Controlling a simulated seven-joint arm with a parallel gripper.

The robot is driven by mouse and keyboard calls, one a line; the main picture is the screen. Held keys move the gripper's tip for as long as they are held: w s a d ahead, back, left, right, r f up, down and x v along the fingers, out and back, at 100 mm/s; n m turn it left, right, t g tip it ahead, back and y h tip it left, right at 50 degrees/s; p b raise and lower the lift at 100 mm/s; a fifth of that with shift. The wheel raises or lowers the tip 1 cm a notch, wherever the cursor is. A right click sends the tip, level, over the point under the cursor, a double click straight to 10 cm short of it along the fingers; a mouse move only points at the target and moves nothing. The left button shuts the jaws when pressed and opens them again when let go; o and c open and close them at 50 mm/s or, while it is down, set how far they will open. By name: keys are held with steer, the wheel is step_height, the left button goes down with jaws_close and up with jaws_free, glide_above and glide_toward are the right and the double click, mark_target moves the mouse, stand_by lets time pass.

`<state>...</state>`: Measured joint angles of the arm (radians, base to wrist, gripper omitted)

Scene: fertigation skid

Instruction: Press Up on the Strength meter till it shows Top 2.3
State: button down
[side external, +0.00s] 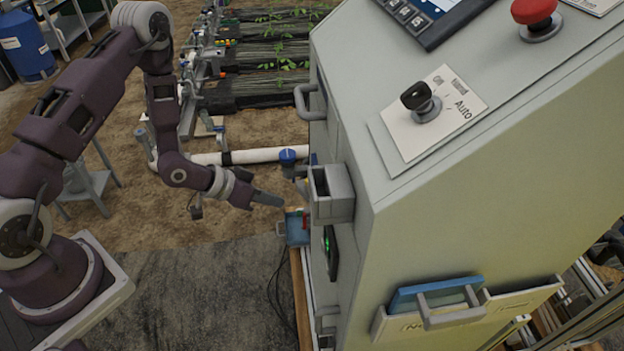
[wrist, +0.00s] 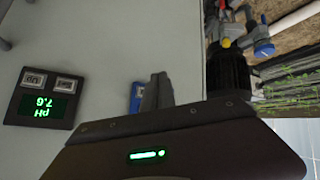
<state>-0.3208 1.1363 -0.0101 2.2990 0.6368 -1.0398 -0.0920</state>
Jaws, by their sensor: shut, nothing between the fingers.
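The Strength meter cannot be made out by name in either view. In the wrist view a dark meter (wrist: 42,98) at the left reads "pH 7.6" upside down in green, with two pale buttons above the reading. In the side external view a dark meter (side external: 331,252) with a green display sits on the cabinet's left face; it is too edge-on to read. My gripper (side external: 268,199) is shut and empty, left of that face and apart from it. Its fingers also show in the wrist view (wrist: 158,92), in front of the grey panel and right of the pH meter.
The grey cabinet (side external: 480,220) fills the right. A grey open holder (side external: 332,192) juts from its left face above the meter, and a handle (side external: 308,103) stands higher up. A blue tray (side external: 297,228) is low beside the face. A blue-handled valve (wrist: 263,47) and pipework lie past the panel edge.

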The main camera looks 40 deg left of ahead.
stand_by(0.5)
steer(key=s+a, duration=0.2)
steer(key=shift+s+a, duration=0.35)
steer(key=w+d, duration=0.6)
stand_by(0.4)
steer(key=shift+w+d, duration=0.15)
stand_by(1.7)
steer(key=shift+w+d, duration=0.25)
